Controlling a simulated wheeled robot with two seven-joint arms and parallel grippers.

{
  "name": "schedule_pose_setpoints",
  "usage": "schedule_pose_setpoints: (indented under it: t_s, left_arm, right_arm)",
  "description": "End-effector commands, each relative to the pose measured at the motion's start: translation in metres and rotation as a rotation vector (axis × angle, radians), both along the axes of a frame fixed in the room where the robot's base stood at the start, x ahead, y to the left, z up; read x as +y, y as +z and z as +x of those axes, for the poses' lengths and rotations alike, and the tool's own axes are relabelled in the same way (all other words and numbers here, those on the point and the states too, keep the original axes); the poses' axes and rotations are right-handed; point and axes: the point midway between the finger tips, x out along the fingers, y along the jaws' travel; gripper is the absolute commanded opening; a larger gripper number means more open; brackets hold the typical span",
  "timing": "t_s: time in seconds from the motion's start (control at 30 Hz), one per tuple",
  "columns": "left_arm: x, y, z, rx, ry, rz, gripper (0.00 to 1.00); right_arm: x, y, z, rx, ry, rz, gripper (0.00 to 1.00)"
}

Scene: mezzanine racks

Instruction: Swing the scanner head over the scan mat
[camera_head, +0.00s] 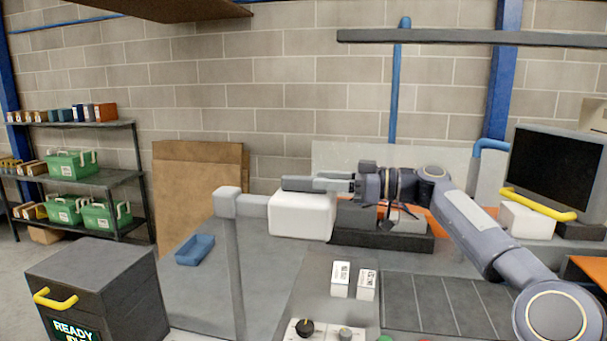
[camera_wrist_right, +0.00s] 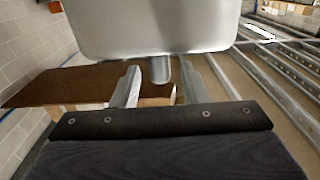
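The scanner head (camera_head: 302,216), a white rounded box, sits at the end of a short grey arm from a grey post (camera_head: 231,260), left of centre in the head view. It also fills the top of the right wrist view (camera_wrist_right: 150,28), with a small grey tab (camera_wrist_right: 159,70) sticking out. My right gripper (camera_head: 318,184) is at the top of the scanner head. In the wrist view its fingers (camera_wrist_right: 158,88) are apart on either side of the tab, with gaps showing. I cannot tell which surface is the scan mat. My left gripper is out of view.
Two small white boxes (camera_head: 341,279) stand on the grey counter. A dark lined panel (camera_head: 445,306) lies to their right. A blue tray (camera_head: 195,249) is left of the post. A monitor (camera_head: 556,170) stands right. A black cabinet (camera_head: 92,285) is front left.

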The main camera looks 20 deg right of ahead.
Motion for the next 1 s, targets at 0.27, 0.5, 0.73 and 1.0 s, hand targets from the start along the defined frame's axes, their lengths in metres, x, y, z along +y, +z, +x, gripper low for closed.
schedule_pose_setpoints:
  t_s: [0.27,0.5,0.73,1.0]
  left_arm:
    - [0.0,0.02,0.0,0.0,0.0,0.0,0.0]
    - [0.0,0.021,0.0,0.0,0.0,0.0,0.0]
    - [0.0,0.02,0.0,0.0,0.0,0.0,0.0]
    - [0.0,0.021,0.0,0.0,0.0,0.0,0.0]
  right_arm:
    - [0.032,0.002,0.023,0.001,0.003,0.0,0.4]
    - [0.037,0.0,0.028,0.001,0.0,-0.001,0.4]
    - [0.037,0.0,0.027,0.001,0.0,-0.001,0.27]
    - [0.037,0.0,0.027,0.001,0.0,0.0,0.0]
